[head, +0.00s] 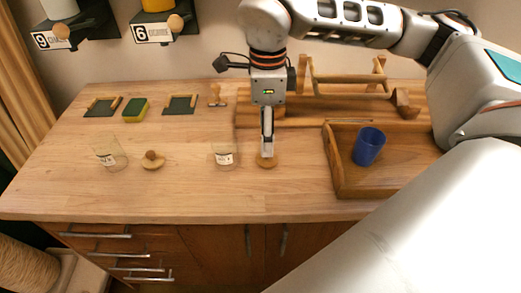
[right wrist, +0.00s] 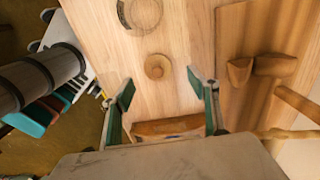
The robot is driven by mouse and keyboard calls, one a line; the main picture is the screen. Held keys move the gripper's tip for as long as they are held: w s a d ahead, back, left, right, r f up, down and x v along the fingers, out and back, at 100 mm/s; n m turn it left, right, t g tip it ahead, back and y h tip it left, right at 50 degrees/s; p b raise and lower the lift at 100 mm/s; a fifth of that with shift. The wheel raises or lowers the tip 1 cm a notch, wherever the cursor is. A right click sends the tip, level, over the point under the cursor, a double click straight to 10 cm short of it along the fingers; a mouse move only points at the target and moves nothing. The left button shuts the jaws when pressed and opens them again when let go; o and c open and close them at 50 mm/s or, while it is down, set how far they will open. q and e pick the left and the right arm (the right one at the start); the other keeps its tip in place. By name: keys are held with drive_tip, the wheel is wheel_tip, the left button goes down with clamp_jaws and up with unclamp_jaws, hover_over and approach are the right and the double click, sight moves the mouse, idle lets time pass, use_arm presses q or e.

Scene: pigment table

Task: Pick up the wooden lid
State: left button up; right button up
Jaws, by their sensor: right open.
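A round wooden lid (head: 263,164) with a knob lies on the table right of the near jar. It also shows in the right wrist view (right wrist: 157,66), ahead of and between the fingertips. My right gripper (head: 267,152) points down over this lid in the head view and partly hides it. In the right wrist view its two fingers (right wrist: 165,88) are apart with nothing between them. A second wooden lid (head: 152,161) lies farther left, beside another glass jar (head: 110,155). My left gripper is not in view.
A labelled glass jar (head: 224,152) stands just left of the lid. A wooden tray (head: 370,191) with a blue cup (head: 369,146) is on the right. A wooden board (right wrist: 232,55) lies behind. A sponge (head: 135,109) and dark trays (head: 103,106) sit at back left.

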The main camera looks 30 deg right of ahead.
drive_tip(key=shift+s+f, duration=0.2)
drive_tip(key=shift+f, duration=0.3)
drive_tip(key=shift+s+f, duration=0.15)
drive_tip(key=shift+f, duration=0.3)
wheel_tip(320, 180, down, 5)
drive_tip(key=shift+c, duration=0.4)
drive_tip(key=c, duration=0.8)
